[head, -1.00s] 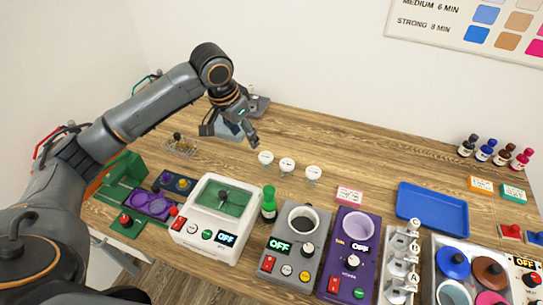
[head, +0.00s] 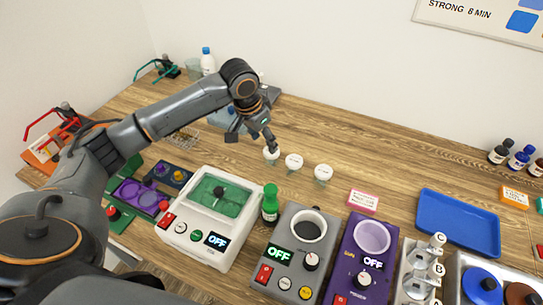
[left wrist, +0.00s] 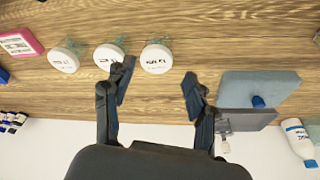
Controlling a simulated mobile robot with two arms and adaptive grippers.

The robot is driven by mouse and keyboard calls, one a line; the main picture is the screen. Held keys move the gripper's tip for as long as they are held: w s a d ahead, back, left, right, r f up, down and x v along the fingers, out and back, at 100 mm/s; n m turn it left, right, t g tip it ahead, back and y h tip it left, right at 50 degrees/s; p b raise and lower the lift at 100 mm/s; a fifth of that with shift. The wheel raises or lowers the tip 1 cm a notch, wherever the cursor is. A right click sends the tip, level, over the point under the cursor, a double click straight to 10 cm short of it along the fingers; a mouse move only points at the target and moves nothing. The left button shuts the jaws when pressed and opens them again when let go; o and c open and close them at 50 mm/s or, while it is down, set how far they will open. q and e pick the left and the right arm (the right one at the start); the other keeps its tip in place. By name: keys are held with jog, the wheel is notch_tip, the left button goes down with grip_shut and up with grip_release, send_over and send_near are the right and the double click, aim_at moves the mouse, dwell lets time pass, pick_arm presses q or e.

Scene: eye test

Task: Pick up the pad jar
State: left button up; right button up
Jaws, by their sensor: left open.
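Three small jars with white lids stand in a row on the wooden table: a left jar (head: 271,153), a middle jar (head: 294,161) and a right jar (head: 323,172). Their lid labels are too small to read, so I cannot tell which is the pad jar. My left gripper (head: 252,138) is open and empty, just behind and above the left jar. In the left wrist view the row is reversed: the left jar (left wrist: 156,58) lies just beyond the open fingers (left wrist: 154,82), and the middle jar (left wrist: 108,55) is beside one fingertip. My right gripper is out of view.
A green bottle (head: 270,205), a white machine (head: 187,232), a grey machine (head: 290,262) and a purple machine (head: 355,270) stand in front of the jars. A blue tray (head: 457,222) is at the right. A blue-grey block (left wrist: 258,88) stands near the gripper. Bare table lies behind the jars.

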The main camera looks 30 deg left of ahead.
aim_at(268, 152)
pick_arm(q)
jog(key=x, duration=0.3)
jog(key=shift+w+f, duration=0.1)
jog(key=shift+w, duration=0.05)
jog(key=x, duration=0.1)
jog(key=p+x, duration=0.1)
jog(key=x, duration=0.2)
jog(key=shift+w+d+f+p, duration=0.25)
jog(key=shift+d+f+p, duration=0.05)
jog(key=shift+p, duration=0.1)
jog(key=shift+f, duration=0.25)
jog(key=c, duration=0.9)
